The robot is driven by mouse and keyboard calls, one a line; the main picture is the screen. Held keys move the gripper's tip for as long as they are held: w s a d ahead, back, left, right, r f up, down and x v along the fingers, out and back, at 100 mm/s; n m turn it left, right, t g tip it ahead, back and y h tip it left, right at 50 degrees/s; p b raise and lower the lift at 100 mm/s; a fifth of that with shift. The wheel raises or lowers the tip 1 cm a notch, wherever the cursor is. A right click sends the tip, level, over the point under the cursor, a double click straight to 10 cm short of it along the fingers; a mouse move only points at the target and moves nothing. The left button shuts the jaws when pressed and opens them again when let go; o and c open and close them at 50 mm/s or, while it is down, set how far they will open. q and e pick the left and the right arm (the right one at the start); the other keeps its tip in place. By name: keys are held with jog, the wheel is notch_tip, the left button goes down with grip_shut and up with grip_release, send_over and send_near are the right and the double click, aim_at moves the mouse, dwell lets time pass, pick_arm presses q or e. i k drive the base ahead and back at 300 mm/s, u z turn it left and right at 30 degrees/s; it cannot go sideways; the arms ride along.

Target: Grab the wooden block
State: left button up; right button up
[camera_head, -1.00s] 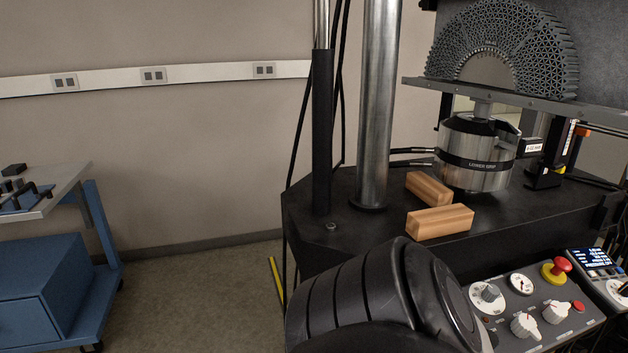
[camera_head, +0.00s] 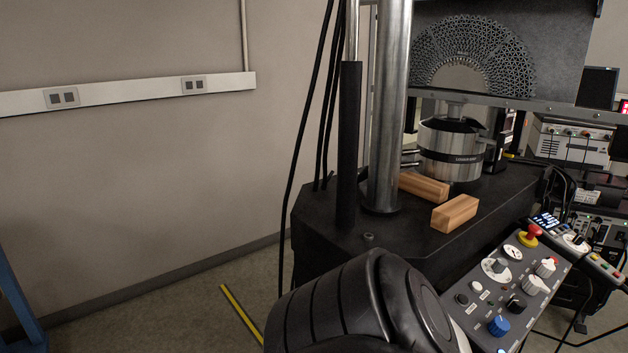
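Two wooden blocks lie on the black machine bed in the head view. The nearer block (camera_head: 455,214) lies close to the bed's front edge. The other block (camera_head: 424,188) lies behind it to the left, close to the steel column and the lower grip. Both look free, with nothing holding them. A black rounded link of my own arm fills the bottom middle, below the blocks. Neither of my grippers shows.
A steel column (camera_head: 389,110) and a black post (camera_head: 348,145) stand left of the blocks. The lower grip cylinder (camera_head: 452,150) stands behind them under a lattice arch (camera_head: 476,60). A control panel (camera_head: 515,285) with a red button sits at the lower right.

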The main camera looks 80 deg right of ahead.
aim_at(427, 188)
jog(key=z, duration=2.3)
